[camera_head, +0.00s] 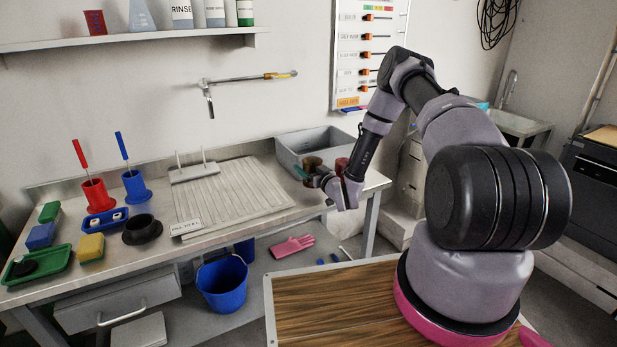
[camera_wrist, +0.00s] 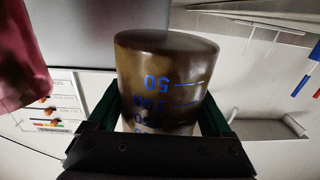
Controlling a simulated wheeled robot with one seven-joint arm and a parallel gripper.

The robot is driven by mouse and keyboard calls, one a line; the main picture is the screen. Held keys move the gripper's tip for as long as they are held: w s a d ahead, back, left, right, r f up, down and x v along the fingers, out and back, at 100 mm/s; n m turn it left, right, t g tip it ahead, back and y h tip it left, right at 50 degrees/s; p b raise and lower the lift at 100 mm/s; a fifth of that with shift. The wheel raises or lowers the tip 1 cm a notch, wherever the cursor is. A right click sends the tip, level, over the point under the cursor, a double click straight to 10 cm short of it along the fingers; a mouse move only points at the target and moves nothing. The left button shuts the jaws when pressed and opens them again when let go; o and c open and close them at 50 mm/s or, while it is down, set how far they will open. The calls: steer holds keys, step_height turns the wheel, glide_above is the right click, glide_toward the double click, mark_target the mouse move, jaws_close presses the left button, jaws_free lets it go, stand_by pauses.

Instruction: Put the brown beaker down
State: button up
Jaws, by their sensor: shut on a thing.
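The brown beaker (camera_head: 312,163) is in my gripper (camera_head: 308,177), at the right end of the bench in front of the grey tub. The wrist view shows the brown beaker (camera_wrist: 165,75) close up between the two dark green fingers of my gripper (camera_wrist: 165,120). It has blue volume marks and dark brown contents. The wrist picture is upside down, and the beaker looks about upright. I cannot tell whether its base touches anything.
A grey tub (camera_head: 315,140) stands at the bench's back right. A red vessel (camera_head: 341,164) is right of the beaker. A ridged draining board (camera_head: 230,192) lies bare to the left.

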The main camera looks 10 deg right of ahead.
steer(key=s+d+r+m+t+h, duration=0.1)
steer(key=s+d+r+m+h, duration=0.4)
steer(key=s+d+r, duration=0.45)
steer(key=w+a+f+n+y, duration=0.1)
steer(key=w+a, duration=0.2)
steer(key=w+a+f+n+y, duration=0.1)
steer(key=w+a+n+y, duration=0.1)
steer(key=w+a, duration=0.1)
steer(key=w+a+f+n+g+y, duration=0.1)
steer(key=w+a+n+y, duration=0.1)
steer(key=w+a, duration=0.1)
steer(key=shift+w+a+f, duration=0.2)
steer(key=shift+w+a, duration=0.05)
steer(key=shift+f, duration=4.8)
